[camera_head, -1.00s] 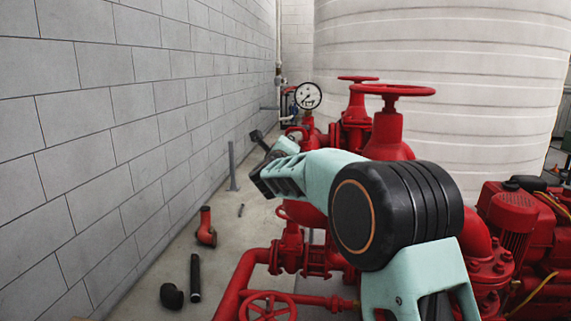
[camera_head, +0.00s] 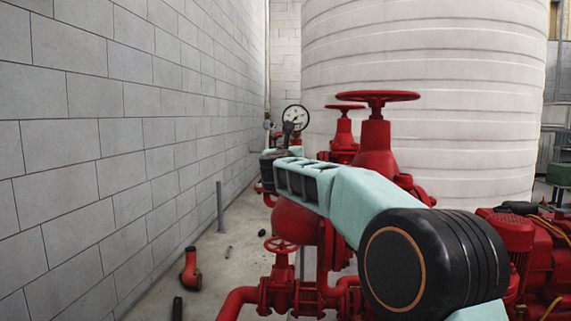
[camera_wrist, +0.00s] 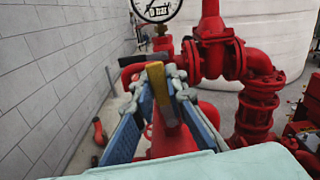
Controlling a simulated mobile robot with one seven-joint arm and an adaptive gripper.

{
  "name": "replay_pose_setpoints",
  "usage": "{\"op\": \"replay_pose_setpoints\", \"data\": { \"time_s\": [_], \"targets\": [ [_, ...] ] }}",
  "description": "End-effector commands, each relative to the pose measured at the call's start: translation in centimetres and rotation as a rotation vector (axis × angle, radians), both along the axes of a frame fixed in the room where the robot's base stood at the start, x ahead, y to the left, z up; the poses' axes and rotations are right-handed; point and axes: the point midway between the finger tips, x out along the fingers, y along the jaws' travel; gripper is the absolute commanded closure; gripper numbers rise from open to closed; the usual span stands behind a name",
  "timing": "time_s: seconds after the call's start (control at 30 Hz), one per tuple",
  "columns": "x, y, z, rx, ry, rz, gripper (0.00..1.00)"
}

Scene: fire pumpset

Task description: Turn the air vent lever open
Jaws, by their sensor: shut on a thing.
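In the wrist view, a yellow lever (camera_wrist: 157,84) stands upright between the fingers, near the pressure gauge (camera_wrist: 157,6). I take it to be the air vent lever. My gripper (camera_wrist: 162,88) has one finger on each side of it and is shut on it. The lever's lower part and mount are hard to make out between the blue finger pads. In the head view, my gripper (camera_head: 287,136) is small and dark just below the gauge (camera_head: 295,117), and the lever cannot be made out there.
A grey block wall (camera_head: 120,130) runs along the left. A loose red pipe elbow (camera_head: 190,270) and a short grey post (camera_head: 220,207) stand on the floor.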

Motion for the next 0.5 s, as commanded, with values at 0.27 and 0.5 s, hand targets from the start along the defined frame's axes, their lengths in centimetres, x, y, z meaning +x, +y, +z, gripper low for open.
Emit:
{"op": "replay_pose_setpoints", "data": {
  "time_s": [0.27, 0.5],
  "targets": [
    [-0.02, -0.64, -0.10, 0.114, -0.004, 0.001, 1.00],
    [-0.02, -0.81, 0.00, 0.144, -0.004, 0.001, 1.00]
  ]
}}
